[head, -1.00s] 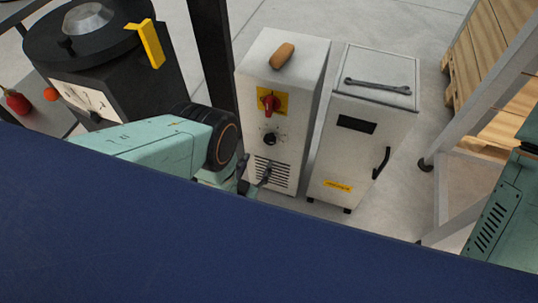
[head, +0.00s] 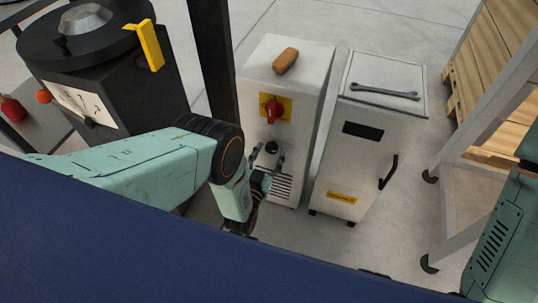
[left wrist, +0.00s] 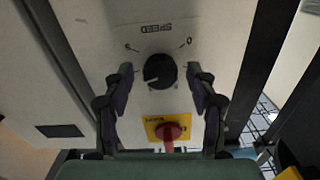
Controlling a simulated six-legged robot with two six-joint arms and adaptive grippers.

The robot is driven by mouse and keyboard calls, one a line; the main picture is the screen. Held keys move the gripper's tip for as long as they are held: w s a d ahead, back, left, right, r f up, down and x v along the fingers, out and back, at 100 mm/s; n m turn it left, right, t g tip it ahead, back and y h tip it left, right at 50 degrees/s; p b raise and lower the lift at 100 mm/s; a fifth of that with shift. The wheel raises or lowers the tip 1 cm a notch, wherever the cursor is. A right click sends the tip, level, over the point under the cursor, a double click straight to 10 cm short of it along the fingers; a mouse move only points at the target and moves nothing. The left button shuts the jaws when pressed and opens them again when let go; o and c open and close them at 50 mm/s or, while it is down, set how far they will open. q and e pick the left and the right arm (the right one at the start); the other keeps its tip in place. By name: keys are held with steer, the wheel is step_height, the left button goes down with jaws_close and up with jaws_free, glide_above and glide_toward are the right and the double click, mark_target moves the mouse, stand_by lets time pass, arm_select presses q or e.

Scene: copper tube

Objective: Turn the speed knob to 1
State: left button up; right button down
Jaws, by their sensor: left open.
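The black speed knob (head: 272,148) is on the front of a pale cabinet (head: 287,62), below a red switch on a yellow plate (head: 271,110). In the left wrist view the knob (left wrist: 160,71) sits under an upside-down "SPEED" label (left wrist: 157,28), with a pale pointer mark toward its lower left. My left gripper (head: 268,158) is at the cabinet front. In the left wrist view its open fingers (left wrist: 160,78) stand on either side of the knob, with visible gaps. I cannot tell how far they are from the panel. My right gripper is not in view.
The red switch (left wrist: 171,131) is close to the fingers in the left wrist view. Vents (head: 283,187) lie below the knob. A second pale cabinet (head: 341,175) with a handle and a wrench on top stands to the right. A dark machine (head: 90,90) stands at left.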

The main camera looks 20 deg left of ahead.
arm_select(q)
steer(key=shift+r, duration=0.1)
steer(key=shift+c, duration=0.8)
steer(key=c, duration=1)
